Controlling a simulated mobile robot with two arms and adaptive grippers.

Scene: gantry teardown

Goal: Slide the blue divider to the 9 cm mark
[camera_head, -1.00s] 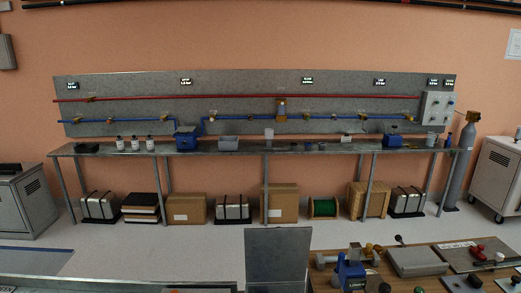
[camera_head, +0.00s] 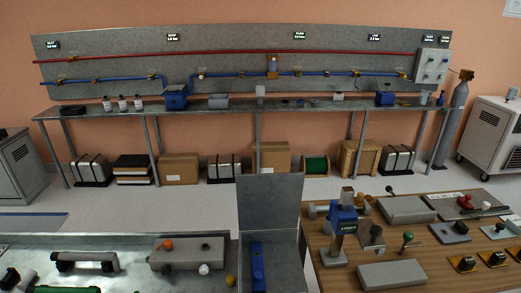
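A long blue piece (camera_head: 257,268) lies in a grey metal open-topped box at the bottom centre, in front of an upright grey panel (camera_head: 270,203). I cannot tell whether it is the blue divider, and its near end is cut off by the picture's lower edge. No scale or 9 cm mark is readable. Neither of my grippers is in view.
A grey bench at the lower left holds a grey block with knobs (camera_head: 187,254) and a dark handle-like part (camera_head: 85,261). A wooden table at the right holds a blue upright tool (camera_head: 342,222), grey plates (camera_head: 391,274) and several small parts. A pipe panel stands behind.

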